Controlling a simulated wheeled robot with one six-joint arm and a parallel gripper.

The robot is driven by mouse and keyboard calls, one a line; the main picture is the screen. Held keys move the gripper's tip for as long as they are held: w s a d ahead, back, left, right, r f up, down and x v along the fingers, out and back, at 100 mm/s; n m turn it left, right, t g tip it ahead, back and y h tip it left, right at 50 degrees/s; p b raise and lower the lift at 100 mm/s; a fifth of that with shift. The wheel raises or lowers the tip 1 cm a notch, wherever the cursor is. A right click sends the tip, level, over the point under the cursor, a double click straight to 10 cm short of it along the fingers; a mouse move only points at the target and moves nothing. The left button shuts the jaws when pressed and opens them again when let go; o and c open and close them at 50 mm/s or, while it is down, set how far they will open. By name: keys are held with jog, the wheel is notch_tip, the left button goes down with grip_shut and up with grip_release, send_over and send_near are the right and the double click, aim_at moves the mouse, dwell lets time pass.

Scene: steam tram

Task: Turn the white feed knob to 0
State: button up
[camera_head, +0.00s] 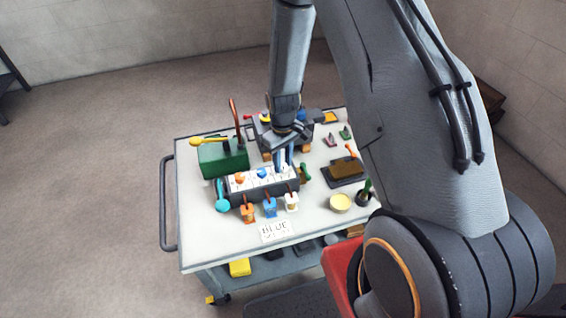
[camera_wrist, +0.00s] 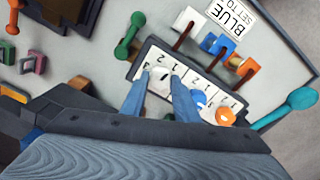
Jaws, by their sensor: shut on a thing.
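The dark control box (camera_head: 247,193) stands on the cart, its white top plates numbered. My gripper (camera_head: 281,163) points straight down at its right end. In the wrist view my fingers (camera_wrist: 160,100) stand either side of the white feed knob (camera_wrist: 160,88), shut on it. The knob blends with its white plate; a dark mark shows between the fingers, but I cannot tell which number it points at. Numerals 1, 2 and 3 show around it. The blue knob (camera_wrist: 198,97) and orange knob (camera_wrist: 225,116) sit apart from the gripper. A card reading "SET TO BLUE" (camera_head: 277,230) lies in front.
Orange (camera_head: 248,213), blue (camera_head: 270,207) and white (camera_head: 292,202) pieces stand along the box's front. A teal handle (camera_head: 222,204) and green handle (camera_head: 305,174) flank it. A green box (camera_head: 220,160) stands behind left. A cream bowl (camera_head: 340,203) sits right. The cart's front left top is clear.

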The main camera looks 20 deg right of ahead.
jog(key=m, duration=0.4)
jog(key=shift+m, duration=0.4)
jog(key=m, duration=0.3)
jog(key=shift+d+m, duration=0.1)
jog(key=shift+m, duration=0.2)
jog(key=m, duration=0.3)
jog(key=shift+b, duration=0.35)
jog(key=shift+m, duration=2)
jog(key=o, duration=1.1)
jog(key=shift+c, duration=0.2)
